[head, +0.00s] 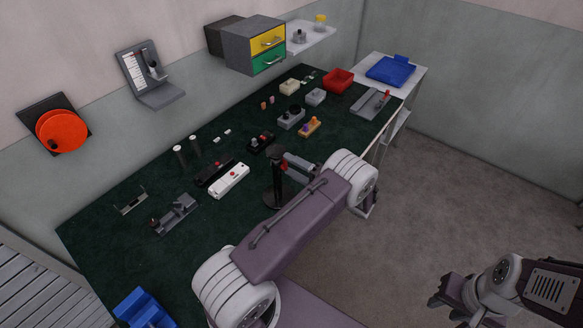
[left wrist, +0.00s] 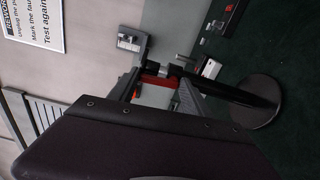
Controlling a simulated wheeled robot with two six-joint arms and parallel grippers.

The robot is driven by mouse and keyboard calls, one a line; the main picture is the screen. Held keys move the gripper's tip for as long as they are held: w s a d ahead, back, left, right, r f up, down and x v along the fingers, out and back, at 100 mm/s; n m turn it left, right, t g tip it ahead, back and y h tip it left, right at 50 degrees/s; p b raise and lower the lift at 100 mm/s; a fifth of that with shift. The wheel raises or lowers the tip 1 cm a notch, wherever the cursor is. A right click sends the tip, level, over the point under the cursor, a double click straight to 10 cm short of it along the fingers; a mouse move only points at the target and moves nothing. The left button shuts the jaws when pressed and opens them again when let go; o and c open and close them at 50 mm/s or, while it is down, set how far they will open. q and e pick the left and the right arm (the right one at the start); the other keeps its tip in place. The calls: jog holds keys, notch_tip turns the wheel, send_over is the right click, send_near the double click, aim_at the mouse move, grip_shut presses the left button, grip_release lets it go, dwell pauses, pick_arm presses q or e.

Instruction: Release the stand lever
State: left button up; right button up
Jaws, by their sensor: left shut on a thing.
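The stand has a dark upright post (head: 275,170) on a round black base (head: 272,197), on the green bench top. In the left wrist view its post (left wrist: 225,87) and base (left wrist: 257,101) run sideways to the right. A red lever (left wrist: 158,82) shows beside the post's head, between my left fingers. My left gripper (head: 288,164) reaches the upper post from the right and is shut on the lever; in the head view the grip is small and partly hidden. My right gripper (head: 442,297) hangs over the floor at lower right, away from the bench; its finger gap is unclear.
A white box with a red button (head: 229,180) and a dark strip (head: 213,171) lie left of the stand. A grey fixture (head: 176,214) and a blue holder (head: 145,307) are nearer the front left. Small housings, a red bin (head: 338,81) and a drawer unit (head: 250,50) are behind.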

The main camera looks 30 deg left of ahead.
pick_arm(q)
jog(key=shift+w+m, duration=0.1)
jog(key=shift+m, duration=0.4)
jog(key=o, duration=1.3)
jog(key=shift+o, duration=0.2)
jog(key=d+b, duration=0.3)
jog(key=d, duration=0.6)
jog(key=shift+s, duration=0.25)
